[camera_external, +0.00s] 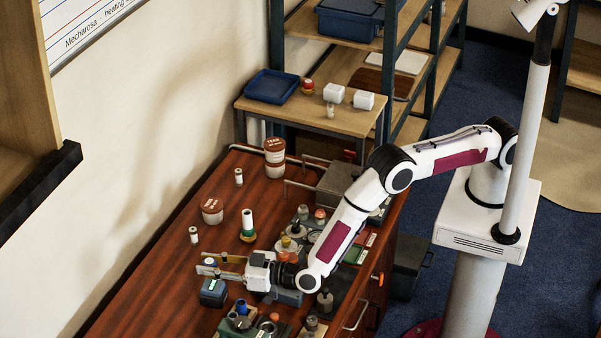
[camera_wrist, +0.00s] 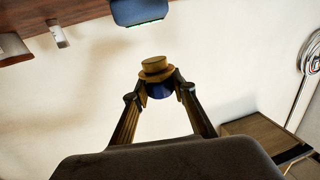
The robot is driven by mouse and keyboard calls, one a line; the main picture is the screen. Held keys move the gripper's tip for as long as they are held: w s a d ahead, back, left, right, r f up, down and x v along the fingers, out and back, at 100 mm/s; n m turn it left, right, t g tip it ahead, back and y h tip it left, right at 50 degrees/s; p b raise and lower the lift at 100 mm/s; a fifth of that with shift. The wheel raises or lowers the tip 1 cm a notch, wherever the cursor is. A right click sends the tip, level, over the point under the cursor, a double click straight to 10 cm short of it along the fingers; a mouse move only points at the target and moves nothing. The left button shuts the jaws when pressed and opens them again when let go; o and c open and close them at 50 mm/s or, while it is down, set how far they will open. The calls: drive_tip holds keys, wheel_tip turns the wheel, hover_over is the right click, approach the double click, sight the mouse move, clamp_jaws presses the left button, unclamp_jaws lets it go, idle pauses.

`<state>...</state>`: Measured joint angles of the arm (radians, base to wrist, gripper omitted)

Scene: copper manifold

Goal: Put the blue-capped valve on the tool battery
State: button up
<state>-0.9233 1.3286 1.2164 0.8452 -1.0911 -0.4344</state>
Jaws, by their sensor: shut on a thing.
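My gripper (camera_wrist: 158,87) is shut on a brass valve (camera_wrist: 153,68) with a blue cap (camera_wrist: 160,90), held between the fingertips. In the external view my gripper (camera_external: 214,265) reaches left over the wooden bench, with its fingers roughly level; the valve is small and hard to make out there. The tool battery (camera_external: 213,295), a dark blue-grey block with a light and green top, stands on the bench just below the fingertips. It also shows at the top of the wrist view (camera_wrist: 140,14), apart from the valve.
Blue- and red-topped fittings (camera_external: 242,308) crowd the bench's near edge. A green-based white roll (camera_external: 248,225), small white bottles (camera_external: 194,236) and labelled tubs (camera_external: 212,210) stand behind my gripper. The bench (camera_external: 150,290) is clear to the left.

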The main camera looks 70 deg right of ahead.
drive_tip(key=shift+f, duration=0.1)
idle(0.3)
drive_tip(key=shift+f, duration=1.8)
drive_tip(key=shift+f, duration=0.15)
drive_tip(key=o, duration=1.1)
drive_tip(key=shift+o, duration=0.2)
drive_tip(key=v, duration=0.7)
drive_tip(key=shift+s, duration=0.25)
drive_tip(key=shift+w, duration=0.1)
